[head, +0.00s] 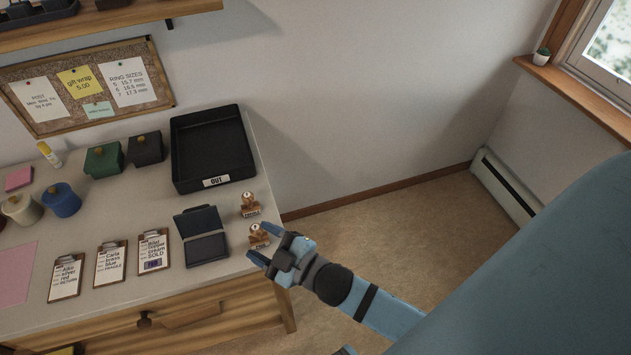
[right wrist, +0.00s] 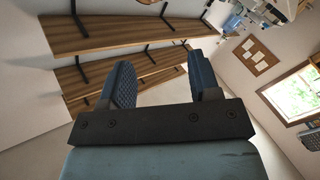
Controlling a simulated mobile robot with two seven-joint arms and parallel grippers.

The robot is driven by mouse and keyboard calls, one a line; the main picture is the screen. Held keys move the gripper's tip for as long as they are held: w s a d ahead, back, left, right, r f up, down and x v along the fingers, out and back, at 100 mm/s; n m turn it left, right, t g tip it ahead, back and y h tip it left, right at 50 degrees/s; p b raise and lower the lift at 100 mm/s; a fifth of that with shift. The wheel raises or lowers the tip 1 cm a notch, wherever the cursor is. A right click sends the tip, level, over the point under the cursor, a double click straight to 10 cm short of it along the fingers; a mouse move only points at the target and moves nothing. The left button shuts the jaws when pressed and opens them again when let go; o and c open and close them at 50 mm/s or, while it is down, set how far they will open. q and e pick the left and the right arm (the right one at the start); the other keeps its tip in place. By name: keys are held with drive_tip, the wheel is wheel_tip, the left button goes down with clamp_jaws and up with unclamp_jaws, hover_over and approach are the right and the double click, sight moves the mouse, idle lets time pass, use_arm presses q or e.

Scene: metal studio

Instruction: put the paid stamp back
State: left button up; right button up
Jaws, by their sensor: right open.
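Two wooden stamps stand upright near the right end of the counter. The nearer one (head: 259,237) has a small label that seems to read PAID; the farther one (head: 250,205) seems to read FRAGILE. My right gripper (head: 264,245) is open, its fingers close around or beside the nearer stamp; whether they touch it I cannot tell. In the right wrist view the gripper (right wrist: 163,82) shows two spread fingers with nothing between them. An open dark ink pad (head: 207,247) lies left of the stamps. My left gripper is not in view.
Several clipboards lie left of the pad; the SOLD one (head: 154,251) bears a purple mark. A black OUT tray (head: 215,182) stands behind. Lidded boxes and jars stand farther left. The counter's right edge (head: 272,205) is close to the stamps; beyond it is open floor.

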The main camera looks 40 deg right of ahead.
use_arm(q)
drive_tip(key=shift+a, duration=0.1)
use_arm(e)
drive_tip(key=s+d+f+m+g+h, duration=0.2)
drive_tip(key=s+f+m+g, duration=0.1)
drive_tip(key=s+f+m, duration=0.1)
drive_tip(key=s+d+f+m+g+h, duration=0.1)
drive_tip(key=s+d+f+m+g, duration=0.2)
drive_tip(key=f, duration=0.6)
drive_tip(key=s+m, duration=0.2)
drive_tip(key=s, duration=0.1)
drive_tip(key=shift+s+d+h, duration=0.15)
drive_tip(key=shift+d+h, duration=0.05)
drive_tip(key=shift+h, duration=0.2)
drive_tip(key=shift+r, duration=0.1)
use_arm(q)
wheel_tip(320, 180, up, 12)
drive_tip(key=p, duration=1.4)
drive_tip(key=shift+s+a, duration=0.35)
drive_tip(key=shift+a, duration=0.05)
use_arm(e)
wheel_tip(320, 180, up, 12)
drive_tip(key=shift+s+d, duration=0.3)
drive_tip(key=shift+d, duration=0.15)
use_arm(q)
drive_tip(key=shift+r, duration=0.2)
use_arm(e)
drive_tip(key=shift+r, duration=0.2)
